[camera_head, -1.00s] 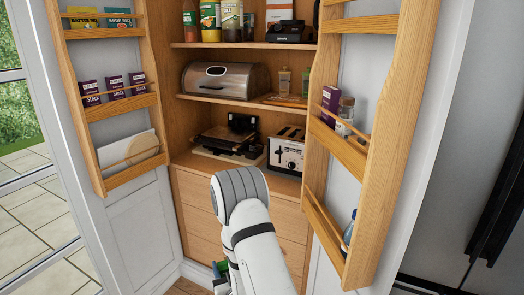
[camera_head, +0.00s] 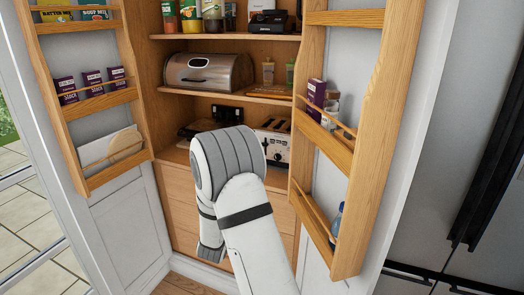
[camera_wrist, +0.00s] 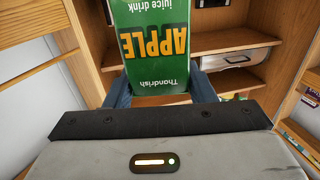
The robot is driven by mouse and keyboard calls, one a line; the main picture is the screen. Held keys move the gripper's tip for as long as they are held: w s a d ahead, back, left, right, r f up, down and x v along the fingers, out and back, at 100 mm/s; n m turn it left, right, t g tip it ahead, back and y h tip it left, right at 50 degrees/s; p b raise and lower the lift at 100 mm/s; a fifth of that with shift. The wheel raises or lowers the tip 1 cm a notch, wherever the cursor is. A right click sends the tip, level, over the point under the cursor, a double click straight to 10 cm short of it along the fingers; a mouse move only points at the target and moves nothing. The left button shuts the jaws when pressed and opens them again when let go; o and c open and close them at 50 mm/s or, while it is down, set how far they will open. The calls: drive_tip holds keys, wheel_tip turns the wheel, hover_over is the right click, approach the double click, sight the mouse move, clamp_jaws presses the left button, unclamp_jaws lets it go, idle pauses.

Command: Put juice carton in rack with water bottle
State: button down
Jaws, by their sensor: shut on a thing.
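The green juice carton (camera_wrist: 153,45), with yellow "APPLE" lettering upside down in the wrist view, is between the blue fingers of my gripper (camera_wrist: 160,90). My gripper is shut on it. In the head view my white arm hides the gripper and carton. The water bottle (camera_head: 337,217), blue-topped and partly hidden by the rail, stands in the lowest rack (camera_head: 314,222) of the right-hand door. My arm is left of that rack, apart from it in the picture.
The right door's upper rack (camera_head: 325,140) holds a purple box (camera_head: 315,97) and jars. The left door's racks hold stock boxes (camera_head: 93,82) and plates (camera_head: 108,148). Cupboard shelves hold a bread bin (camera_head: 208,72) and a toaster (camera_head: 273,143). Both doors stand open.

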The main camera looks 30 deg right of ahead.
drive_tip(key=s+d+r+m+g+h+p, duration=0.1)
drive_tip(key=d+r+m+g+h+p, duration=0.2)
drive_tip(key=r+m+g, duration=0.45)
drive_tip(key=s+d+r+m+g+h, duration=0.25)
drive_tip(key=d+r+m+g, duration=0.3)
drive_tip(key=r+g, duration=0.4)
drive_tip(key=s+d+f+b, duration=0.1)
drive_tip(key=s+d+b, duration=0.2)
drive_tip(key=d, duration=1.3)
drive_tip(key=shift+g+h, duration=0.35)
drive_tip(key=shift+g, duration=0.05)
drive_tip(key=f+b, duration=0.1)
drive_tip(key=f, duration=0.2)
drive_tip(key=f+b, duration=0.2)
drive_tip(key=f, duration=0.2)
drive_tip(key=shift+w+a+f, duration=0.1)
drive_tip(key=shift+w+a, duration=0.05)
drive_tip(key=shift+a, duration=0.05)
drive_tip(key=shift+f+b, duration=0.4)
drive_tip(key=shift+f, duration=0.45)
drive_tip(key=shift+f+b, duration=0.3)
drive_tip(key=shift+f, duration=0.3)
drive_tip(key=c, duration=0.6)
unclamp_jaws()
drive_tip(key=shift+o, duration=0.2)
drive_tip(key=shift+a, duration=0.1)
